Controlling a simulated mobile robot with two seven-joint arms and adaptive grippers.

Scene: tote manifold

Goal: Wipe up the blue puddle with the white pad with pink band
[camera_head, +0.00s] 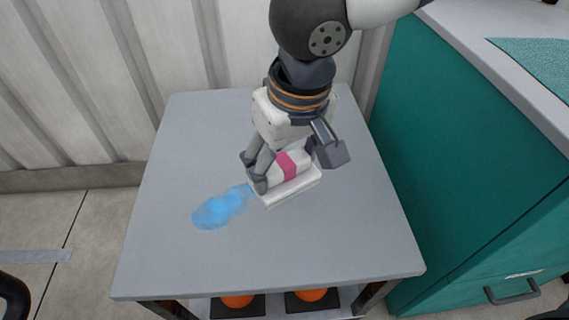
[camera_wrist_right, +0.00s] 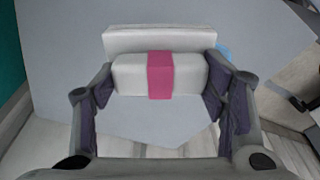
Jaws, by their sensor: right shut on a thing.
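The blue puddle (camera_head: 221,207) lies on the grey tabletop, left of the middle, as an uneven smear. The white pad with pink band (camera_head: 290,187) is at the right end of the puddle, and its edge seems to meet or cover that end. My right gripper (camera_head: 293,168) is shut on the pad's upper block, with a finger at each end. In the right wrist view the pad (camera_wrist_right: 190,75) sits between the fingers, and a sliver of blue (camera_wrist_right: 223,51) shows beside it. Whether the pad touches the tabletop is hard to tell. My left gripper is not in view.
The grey table (camera_head: 330,250) is otherwise bare. A teal cabinet (camera_head: 460,170) with a pale top stands close on the right, and a ribbed wall (camera_head: 90,90) is behind. Orange round things (camera_head: 312,295) sit on a shelf below the tabletop.

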